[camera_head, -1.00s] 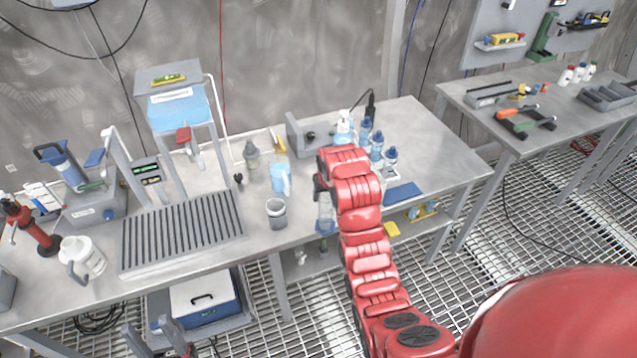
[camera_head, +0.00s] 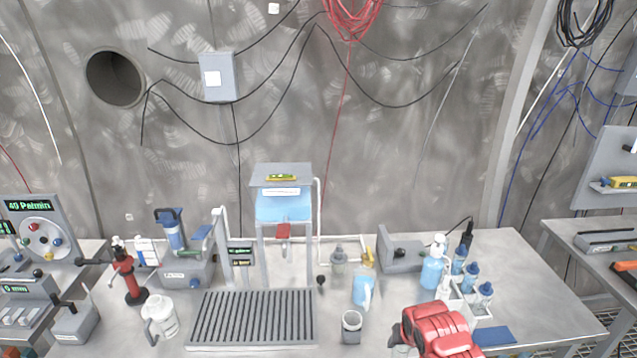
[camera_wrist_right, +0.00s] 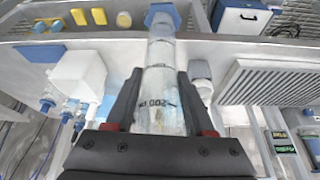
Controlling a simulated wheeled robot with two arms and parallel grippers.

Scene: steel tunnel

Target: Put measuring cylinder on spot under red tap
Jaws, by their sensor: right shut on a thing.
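The measuring cylinder (camera_wrist_right: 158,95) is a clear tube with a 200 mark and a blue foot (camera_wrist_right: 163,14). My right gripper (camera_wrist_right: 157,98) is shut on it, with one dark finger on each side. In the head view my right gripper (camera_head: 399,346) is at the table's front edge, right of the grey cup; the cylinder cannot be made out there. The red tap (camera_head: 283,231) hangs under the blue water tank (camera_head: 284,207). Below it lies the grey ribbed drain tray (camera_head: 252,317), bare on top. No separate spot mark can be made out. My left gripper is out of view.
A grey cup (camera_head: 351,327) and a blue jug (camera_head: 363,288) stand between the drain tray and my right arm. A white jug (camera_head: 160,318) stands left of the tray. A bottle rack (camera_head: 470,302) and a blue pad (camera_head: 494,336) are on the right.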

